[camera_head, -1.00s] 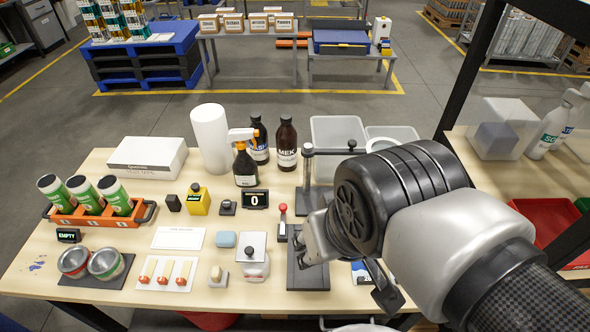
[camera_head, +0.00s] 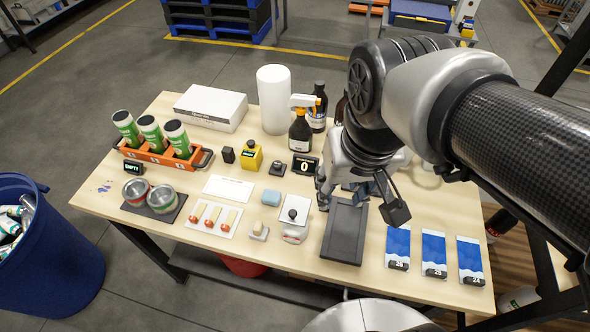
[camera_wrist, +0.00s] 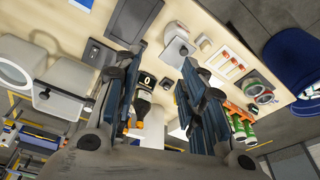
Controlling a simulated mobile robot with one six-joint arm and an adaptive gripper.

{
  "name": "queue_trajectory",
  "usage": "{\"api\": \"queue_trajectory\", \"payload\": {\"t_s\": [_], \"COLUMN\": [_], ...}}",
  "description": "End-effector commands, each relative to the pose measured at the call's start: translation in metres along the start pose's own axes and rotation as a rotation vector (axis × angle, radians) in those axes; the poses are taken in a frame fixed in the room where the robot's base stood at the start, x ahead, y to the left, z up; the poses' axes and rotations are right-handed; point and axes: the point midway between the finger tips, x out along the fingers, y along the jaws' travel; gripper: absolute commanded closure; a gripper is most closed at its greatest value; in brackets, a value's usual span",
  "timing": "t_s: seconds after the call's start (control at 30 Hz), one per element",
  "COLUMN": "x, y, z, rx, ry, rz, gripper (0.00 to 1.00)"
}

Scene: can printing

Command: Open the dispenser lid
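The dispenser looks to be the small white box (camera_head: 294,232) near the front middle of the table. Its white flat lid (camera_head: 299,205) carries a black knob and lies down over the box. The lid also shows near the top of the wrist view (camera_wrist: 172,47). My gripper (camera_head: 358,207) is open and empty, with its two fingers wide apart. It hangs above the dark rectangular tray, to the right of the dispenser and apart from it. In the wrist view my gripper's fingers (camera_wrist: 160,62) are spread, with nothing between them.
The dark tray (camera_head: 343,243) lies right of the dispenser. Blue cards (camera_head: 434,252) lie further right. A blue sponge (camera_head: 271,198), stamps (camera_head: 213,214) and tins (camera_head: 161,200) lie left. Spray bottle (camera_head: 300,132) and white roll (camera_head: 274,98) stand behind. A blue bin (camera_head: 55,255) stands left of the table.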

Motion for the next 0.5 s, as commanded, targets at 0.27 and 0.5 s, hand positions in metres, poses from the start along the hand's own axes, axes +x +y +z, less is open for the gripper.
{"api": "queue_trajectory", "payload": {"t_s": [0.27,0.5], "x": [0.014,0.03], "y": [-0.056,-0.072], "z": [-0.06,-0.07], "rx": [-0.024,-0.026], "ry": [-0.187,-0.237], "rz": [0.011,0.023], "gripper": [0.62,0.62]}}
